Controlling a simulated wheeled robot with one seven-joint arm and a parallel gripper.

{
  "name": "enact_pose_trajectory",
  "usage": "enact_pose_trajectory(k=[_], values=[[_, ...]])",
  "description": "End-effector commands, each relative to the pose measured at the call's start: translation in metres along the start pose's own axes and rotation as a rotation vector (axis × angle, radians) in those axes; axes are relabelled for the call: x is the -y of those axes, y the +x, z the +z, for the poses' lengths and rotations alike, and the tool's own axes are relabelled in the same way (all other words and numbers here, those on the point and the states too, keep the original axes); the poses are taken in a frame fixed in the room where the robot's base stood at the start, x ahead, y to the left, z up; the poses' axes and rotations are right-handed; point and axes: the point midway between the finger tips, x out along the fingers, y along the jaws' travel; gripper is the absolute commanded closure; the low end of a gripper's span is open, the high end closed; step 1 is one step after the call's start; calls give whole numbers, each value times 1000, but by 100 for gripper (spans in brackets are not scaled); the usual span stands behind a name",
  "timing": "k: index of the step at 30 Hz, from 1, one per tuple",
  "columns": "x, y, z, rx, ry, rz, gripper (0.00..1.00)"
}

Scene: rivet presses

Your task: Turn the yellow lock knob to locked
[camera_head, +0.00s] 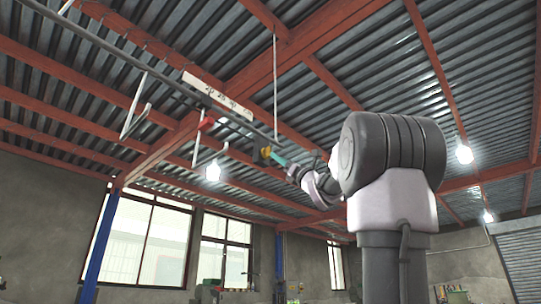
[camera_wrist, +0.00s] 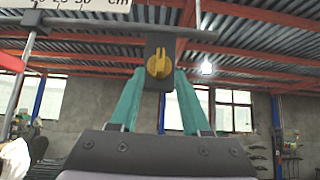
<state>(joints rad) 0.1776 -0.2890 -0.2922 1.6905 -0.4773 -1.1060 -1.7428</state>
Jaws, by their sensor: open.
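The yellow lock knob (camera_wrist: 159,64) is round with a raised grip bar that stands nearly upright in the wrist view. It sits on a dark block (camera_wrist: 154,82) hanging below a grey rail. In the head view the knob (camera_head: 265,153) is small, at the tip of my arm. My gripper (camera_wrist: 166,74) is open, with one teal finger at each side of the knob's lower half. I cannot tell whether the fingers touch it. The gripper also shows in the head view (camera_head: 275,157), partly hidden by my wrist.
The long grey rail (camera_head: 165,80) runs overhead, with a white centimetre scale (camera_head: 217,97) along it. A red part (camera_head: 206,124) and white bent brackets (camera_head: 136,121) hang from it, left of the knob. Lamps (camera_head: 213,172) hang nearby. Open air surrounds my arm.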

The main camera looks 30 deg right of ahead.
Motion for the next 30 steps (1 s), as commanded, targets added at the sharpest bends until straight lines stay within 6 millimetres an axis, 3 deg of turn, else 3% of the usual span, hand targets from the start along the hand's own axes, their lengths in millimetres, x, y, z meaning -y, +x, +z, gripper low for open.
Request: enact_pose_trajectory(k=[3,9,21,22,25,30], values=[[0,23,0,0,1,1,53],[0,49,0,0,1,0,53],[0,58,0,0,3,-1,53],[0,58,0,0,3,-1,61],[0,57,0,0,3,-1,99],[0,57,0,0,3,-2,100]])
